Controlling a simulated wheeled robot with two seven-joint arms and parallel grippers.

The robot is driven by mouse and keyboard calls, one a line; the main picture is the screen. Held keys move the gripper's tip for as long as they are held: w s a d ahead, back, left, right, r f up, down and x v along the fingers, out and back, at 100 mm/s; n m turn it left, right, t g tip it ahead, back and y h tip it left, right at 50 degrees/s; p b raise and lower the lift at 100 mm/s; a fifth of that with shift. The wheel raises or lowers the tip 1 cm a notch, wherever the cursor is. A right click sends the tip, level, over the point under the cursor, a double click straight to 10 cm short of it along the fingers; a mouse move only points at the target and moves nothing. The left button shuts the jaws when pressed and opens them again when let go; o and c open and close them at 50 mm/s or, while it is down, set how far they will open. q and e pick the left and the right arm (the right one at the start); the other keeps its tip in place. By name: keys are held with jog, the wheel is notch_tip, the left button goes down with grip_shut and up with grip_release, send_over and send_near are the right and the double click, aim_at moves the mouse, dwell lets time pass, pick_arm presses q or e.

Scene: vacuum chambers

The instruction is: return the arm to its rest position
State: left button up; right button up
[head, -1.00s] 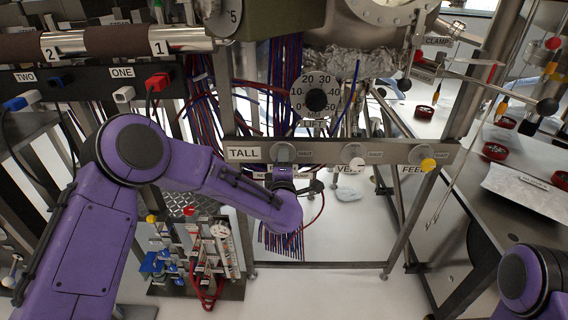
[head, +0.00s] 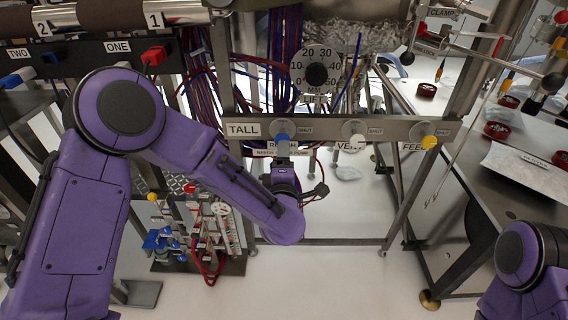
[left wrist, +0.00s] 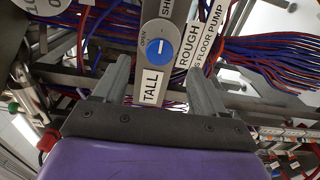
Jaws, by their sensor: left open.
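My left arm (head: 190,165) comes in from the left, bent at the elbow. Its gripper (head: 283,158) is just below the blue knob (head: 282,139) on the grey valve bar. In the left wrist view, the open, empty fingers of this gripper (left wrist: 159,66) point towards the blue knob (left wrist: 161,50). The knob sits between the fingertips in that view, near the labels TALL, ROUGH and OPEN. The fingers appear apart from it. Part of my right arm (head: 525,262) shows at the lower right; its gripper is out of view.
The valve bar (head: 320,128) also carries a white knob (head: 356,140) and a yellow knob (head: 429,142). Below stands a small board with coloured fittings (head: 195,240). Cable bundles hang behind the bar. A bench (head: 475,190) is at the right. Floor in front is clear.

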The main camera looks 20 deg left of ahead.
pick_arm(q)
jog(key=shift+v, duration=0.85)
jog(key=s+a+f+m+g+h+p, duration=0.25)
jog(key=s+f+m, duration=0.25)
jog(key=f, duration=0.3)
jog(key=s+a+f+m+g+h+p, duration=0.1)
jog(key=s+f+m+g, duration=0.35)
jog(key=f+m, duration=0.2)
jog(key=s+a+f+m+g+p, duration=0.1)
jog(key=s+a+f+g+p, duration=0.1)
jog(key=s, duration=0.6)
jog(key=s+a+f+m+g+y+p, duration=0.1)
jog(key=s+a+f+g+p, duration=0.1)
jog(key=s+a, duration=0.3)
jog(key=s+a+f+m+g+y+p, duration=0.1)
jog(key=s+a+f+g, duration=0.2)
jog(key=s, duration=1)
jog(key=shift+a+f+p, duration=0.25)
jog(key=shift+f+p, duration=0.15)
jog(key=shift+f, duration=0.45)
jog(key=shift+w, duration=0.15)
